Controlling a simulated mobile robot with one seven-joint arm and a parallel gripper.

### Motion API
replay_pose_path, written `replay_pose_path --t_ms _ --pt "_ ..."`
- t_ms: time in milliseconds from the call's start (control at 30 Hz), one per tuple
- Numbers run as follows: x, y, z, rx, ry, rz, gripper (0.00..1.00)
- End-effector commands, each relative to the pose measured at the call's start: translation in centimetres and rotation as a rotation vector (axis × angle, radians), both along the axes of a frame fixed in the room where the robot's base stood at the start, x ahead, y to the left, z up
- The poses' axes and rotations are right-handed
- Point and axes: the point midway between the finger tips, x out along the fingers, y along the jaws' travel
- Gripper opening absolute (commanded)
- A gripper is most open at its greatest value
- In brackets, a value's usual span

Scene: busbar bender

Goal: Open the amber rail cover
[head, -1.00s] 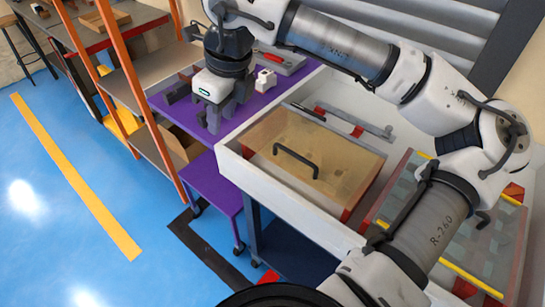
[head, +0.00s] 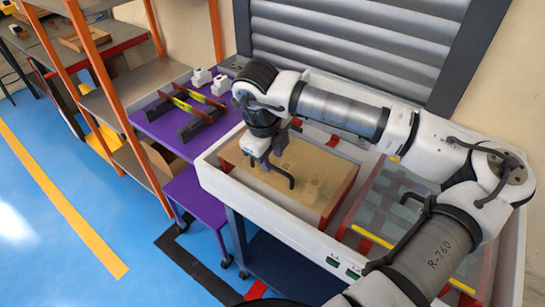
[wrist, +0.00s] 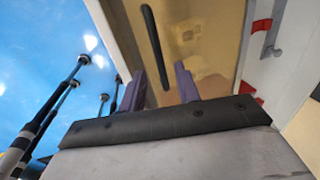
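The amber rail cover (head: 312,192) is a flat, see-through tan panel lying closed in the white-walled bench. It also shows in the wrist view (wrist: 193,38). Its black bar handle (head: 284,177) is partly hidden behind my gripper in the head view. In the wrist view the handle (wrist: 152,45) lies ahead of the fingertips, roughly in line with the gap between them. My gripper (wrist: 158,85) is open and empty, its two purple-grey fingers apart. In the head view my gripper (head: 262,160) is above the cover's left part. I cannot tell whether it touches the handle.
A second, greenish see-through cover (head: 390,210) with yellow edge strips lies to the right, partly behind my arm. The white bench rim (head: 270,217) surrounds both. A purple table (head: 155,122) at the left holds dark supports with yellow strips and white blocks. An orange-framed shelf stands further left.

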Motion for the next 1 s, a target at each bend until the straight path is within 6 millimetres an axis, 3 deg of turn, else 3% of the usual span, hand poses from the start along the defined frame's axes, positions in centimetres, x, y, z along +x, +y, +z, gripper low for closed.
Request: replay_pose_path --t_ms 200,533,800,1000 --pt "0.4 -0.3 -2.1 0.001 0.001 0.0 0.33" --pt "0.4 -0.3 -2.5 0.0 0.0 0.0 0.33" --pt "0.4 -0.3 -2.5 0.0 0.0 0.0 0.0" --pt "0.4 -0.3 -2.5 0.0 0.0 0.0 0.0"
